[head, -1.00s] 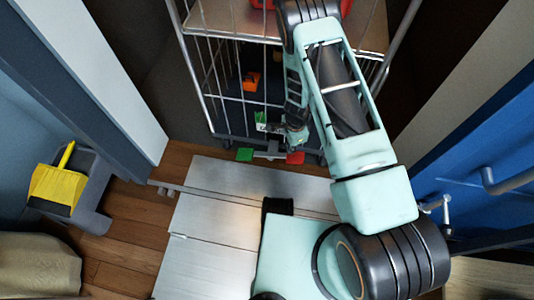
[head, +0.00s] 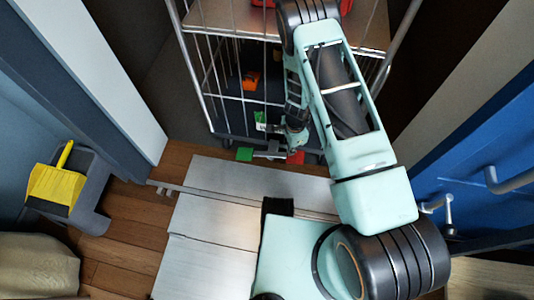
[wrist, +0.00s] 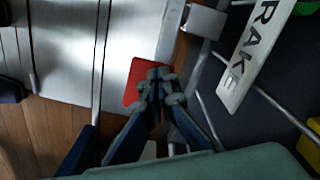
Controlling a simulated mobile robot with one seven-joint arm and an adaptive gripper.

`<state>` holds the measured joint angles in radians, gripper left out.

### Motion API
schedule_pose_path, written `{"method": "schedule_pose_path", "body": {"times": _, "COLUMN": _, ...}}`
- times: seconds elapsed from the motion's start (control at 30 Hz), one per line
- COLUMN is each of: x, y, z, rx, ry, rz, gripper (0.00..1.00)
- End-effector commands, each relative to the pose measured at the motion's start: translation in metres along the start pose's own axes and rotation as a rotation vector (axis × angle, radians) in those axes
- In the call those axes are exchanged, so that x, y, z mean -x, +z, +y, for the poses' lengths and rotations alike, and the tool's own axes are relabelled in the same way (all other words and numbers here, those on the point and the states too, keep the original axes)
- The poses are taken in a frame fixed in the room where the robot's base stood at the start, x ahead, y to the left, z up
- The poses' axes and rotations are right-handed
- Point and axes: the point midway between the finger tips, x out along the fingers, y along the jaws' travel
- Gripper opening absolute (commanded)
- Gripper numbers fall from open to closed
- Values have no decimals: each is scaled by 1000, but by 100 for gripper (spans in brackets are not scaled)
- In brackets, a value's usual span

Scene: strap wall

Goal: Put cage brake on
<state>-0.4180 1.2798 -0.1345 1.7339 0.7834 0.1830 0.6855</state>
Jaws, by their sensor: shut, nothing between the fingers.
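The wire roll cage (head: 205,75) stands at the back with a foot-brake bar low at its front. The bar has a green pedal (head: 245,154) on the left and a red pedal (head: 296,157) on the right. My gripper (head: 296,148) points down, shut and empty, at the red pedal and partly covers it in the head view. In the wrist view my fingertips (wrist: 160,74) overlap the edge of the red pedal (wrist: 133,88). I cannot tell whether they touch it. A white plate lettered "RAKE" (wrist: 250,52) shows beside them; its first letter is cut off.
A metal plate (head: 215,205) covers the floor in front of the cage. A blue door (head: 490,160) with a handle is at the right. Orange and green items lie inside the cage.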

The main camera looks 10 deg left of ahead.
Motion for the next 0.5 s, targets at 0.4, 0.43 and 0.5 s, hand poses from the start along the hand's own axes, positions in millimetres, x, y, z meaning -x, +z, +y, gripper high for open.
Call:
{"method": "schedule_pose_path", "body": {"times": 0.4, "x": -7, "y": 0, "z": 0, "rx": 0, "ry": 0, "rz": 0, "gripper": 0}}
{"method": "schedule_pose_path", "body": {"times": 0.43, "x": -8, "y": 0, "z": 0, "rx": 0, "ry": 0, "rz": 0, "gripper": 0}}
{"method": "schedule_pose_path", "body": {"times": 0.5, "x": -9, "y": 0, "z": 0, "rx": 0, "ry": 0, "rz": 0, "gripper": 0}}
